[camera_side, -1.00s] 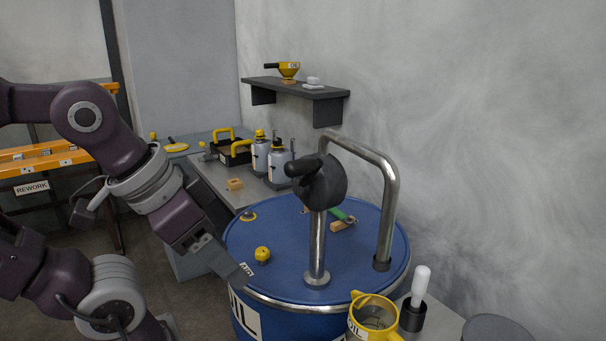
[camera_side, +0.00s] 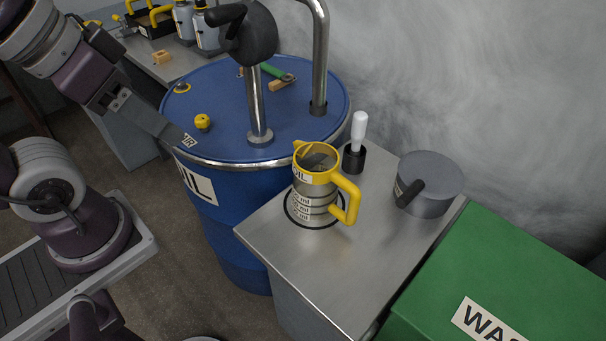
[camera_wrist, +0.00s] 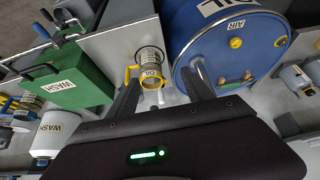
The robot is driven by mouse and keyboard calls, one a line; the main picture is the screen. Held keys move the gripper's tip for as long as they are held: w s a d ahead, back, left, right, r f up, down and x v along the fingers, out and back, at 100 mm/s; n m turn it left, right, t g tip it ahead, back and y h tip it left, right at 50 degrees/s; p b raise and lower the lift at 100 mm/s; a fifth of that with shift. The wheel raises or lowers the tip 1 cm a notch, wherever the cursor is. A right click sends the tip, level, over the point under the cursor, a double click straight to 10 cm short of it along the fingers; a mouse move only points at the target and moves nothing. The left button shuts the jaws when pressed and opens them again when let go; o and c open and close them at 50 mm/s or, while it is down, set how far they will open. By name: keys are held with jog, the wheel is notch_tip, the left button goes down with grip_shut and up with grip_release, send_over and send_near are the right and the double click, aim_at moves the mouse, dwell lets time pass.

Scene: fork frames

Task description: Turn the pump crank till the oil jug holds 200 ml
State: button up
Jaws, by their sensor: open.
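The pump on the blue oil drum (camera_side: 224,165) has a dark round head (camera_side: 250,35) on a steel post, with a black crank handle (camera_side: 226,14) pointing left. The clear oil jug (camera_side: 316,180), with yellow rim and handle, stands upright inside a black ring on the metal table. Its ml marks are too small to read, and I cannot tell its oil level. My gripper (camera_side: 172,131) is at the drum's near left edge, apart from crank and jug. In the wrist view my gripper (camera_wrist: 161,84) is open and empty; the jug (camera_wrist: 150,70) shows beyond its fingers.
A white-handled tool (camera_side: 359,130) stands in a black holder behind the jug. A yellow cap (camera_side: 202,122) is on the drum. The table's front is clear.

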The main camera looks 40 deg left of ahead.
jog(key=shift+c, duration=0.2)
jog(key=shift+c, duration=1)
notch_tip(320, 180, up, 12)
jog(key=g, duration=0.1)
send_over(223, 24)
jog(key=s, duration=0.2)
jog(key=shift+a+f+y, duration=0.1)
jog(key=shift+a+y, duration=0.15)
jog(key=shift+y, duration=0.15)
jog(key=x, duration=0.6)
jog(key=shift+w+f, duration=0.1)
jog(key=shift+f, duration=0.1)
jog(key=shift+w+f, duration=0.1)
jog(key=shift+f, duration=0.05)
grip_shut()
